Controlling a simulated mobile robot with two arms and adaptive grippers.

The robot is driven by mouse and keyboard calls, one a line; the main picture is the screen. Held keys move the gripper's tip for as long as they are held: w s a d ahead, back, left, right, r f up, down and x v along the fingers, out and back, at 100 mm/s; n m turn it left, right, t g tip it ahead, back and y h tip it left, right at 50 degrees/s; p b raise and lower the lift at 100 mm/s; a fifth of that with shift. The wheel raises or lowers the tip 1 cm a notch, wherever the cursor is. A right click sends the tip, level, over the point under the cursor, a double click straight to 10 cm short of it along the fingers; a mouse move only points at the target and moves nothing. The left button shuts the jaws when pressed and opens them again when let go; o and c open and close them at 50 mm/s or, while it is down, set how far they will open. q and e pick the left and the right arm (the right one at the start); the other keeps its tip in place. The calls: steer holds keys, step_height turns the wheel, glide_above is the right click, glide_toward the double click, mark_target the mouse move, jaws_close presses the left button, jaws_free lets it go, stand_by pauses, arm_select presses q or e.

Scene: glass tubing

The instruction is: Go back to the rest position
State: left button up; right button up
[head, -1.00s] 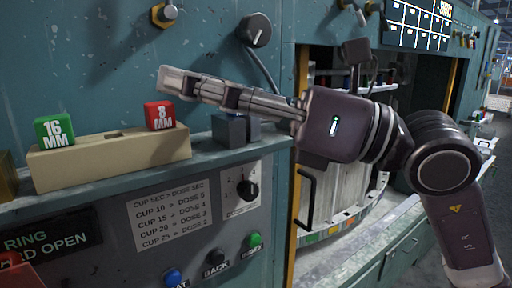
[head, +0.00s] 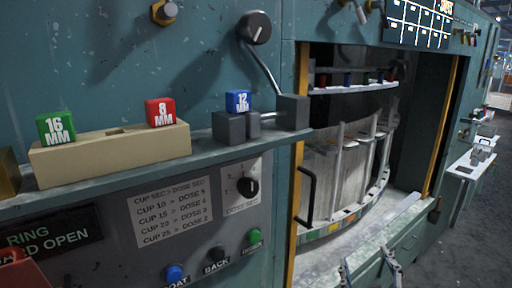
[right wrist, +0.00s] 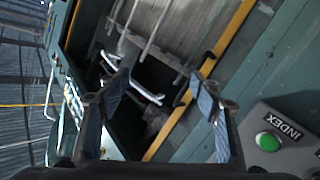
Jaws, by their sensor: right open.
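My right gripper (head: 368,262) shows only by its fingertips at the bottom edge of the head view, right of centre. It is below and in front of the machine's ledge, away from the blocks. In the right wrist view my right gripper (right wrist: 160,88) has its two fingers wide apart with nothing between them. My left gripper is not in view.
A blue 12 MM block (head: 238,101) sits at a dark grey fixture (head: 229,127). A green INDEX button (right wrist: 268,142) is near the right finger.

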steer(key=s+f+m+g+y, duration=0.1)
steer(key=s+f+g, duration=0.3)
steer(key=f, duration=0.5)
steer(key=s+f+g, duration=0.3)
steer(key=s+f, duration=0.4)
steer(key=f, duration=0.2)
steer(key=s+a+f+g+y, duration=0.1)
steer(key=s+a+f+g, duration=0.15)
steer(key=s+f, duration=0.4)
steer(key=s+a+f+g+y, duration=0.1)
steer(key=s+a+f+g, duration=0.2)
steer(key=s, duration=0.7)
step_height(320, 180, down, 28)
steer(key=d+g+b, duration=0.2)
steer(key=b, duration=0.2)
arm_select(q)
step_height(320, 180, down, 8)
steer(key=b, duration=0.4)
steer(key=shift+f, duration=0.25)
arm_select(e)
steer(key=s+d+f, duration=0.1)
steer(key=s+f, duration=0.8)
steer(key=f, duration=0.2)
steer(key=s+d+f+g, duration=0.1)
steer(key=s+f, duration=0.8)
steer(key=f, duration=0.3)
steer(key=shift+s+d, duration=0.3)
steer(key=shift+d, duration=0.05)
